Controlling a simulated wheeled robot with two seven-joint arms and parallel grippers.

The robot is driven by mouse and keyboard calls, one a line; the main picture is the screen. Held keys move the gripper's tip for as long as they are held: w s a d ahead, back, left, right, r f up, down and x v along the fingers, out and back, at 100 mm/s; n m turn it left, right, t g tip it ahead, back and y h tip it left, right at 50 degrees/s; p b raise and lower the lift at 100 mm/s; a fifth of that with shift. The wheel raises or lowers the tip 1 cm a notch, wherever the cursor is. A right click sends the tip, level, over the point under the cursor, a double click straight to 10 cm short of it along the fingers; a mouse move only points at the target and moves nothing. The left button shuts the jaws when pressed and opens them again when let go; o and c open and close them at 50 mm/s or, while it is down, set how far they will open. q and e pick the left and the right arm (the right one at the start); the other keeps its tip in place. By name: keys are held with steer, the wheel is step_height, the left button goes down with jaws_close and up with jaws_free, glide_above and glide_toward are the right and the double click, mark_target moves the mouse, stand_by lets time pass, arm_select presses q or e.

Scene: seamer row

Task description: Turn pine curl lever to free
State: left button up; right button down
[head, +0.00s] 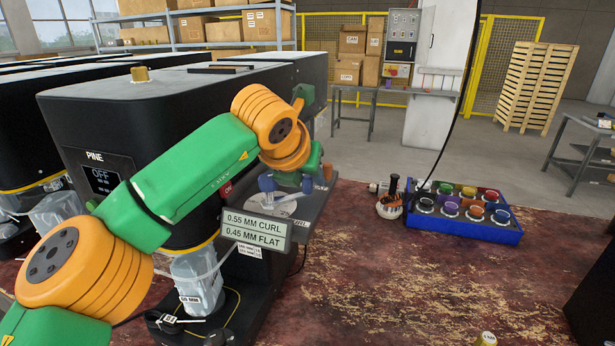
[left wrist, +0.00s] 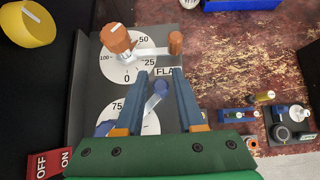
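The black PINE machine (head: 200,110) carries a grey panel with a sign (head: 257,231) reading 0.55 mm curl, 0.45 mm flat. In the left wrist view the panel has two white dials. The upper one has an orange lever (left wrist: 150,50), beside a partly covered label beginning "FLA". The lower has a blue lever (left wrist: 161,87), probably the curl lever; my gripper partly covers its dial. My left gripper (left wrist: 160,74) is open over the lower dial, its fingers on either side of the blue lever's handle. Contact cannot be told. My right gripper is not in view.
A yellow knob (left wrist: 27,24) and a red-and-black OFF/ON switch (left wrist: 53,163) are near the panel. A blue tray (head: 463,231) of several coloured pots stands on the worn red surface at right.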

mark_target(266, 184)
arm_select(q)
steer(key=shift+o, duration=0.5)
steer(key=b+v, duration=0.2)
steer(key=v, duration=0.5)
steer(key=shift+s+b, duration=0.15)
steer(key=shift+b, duration=0.25)
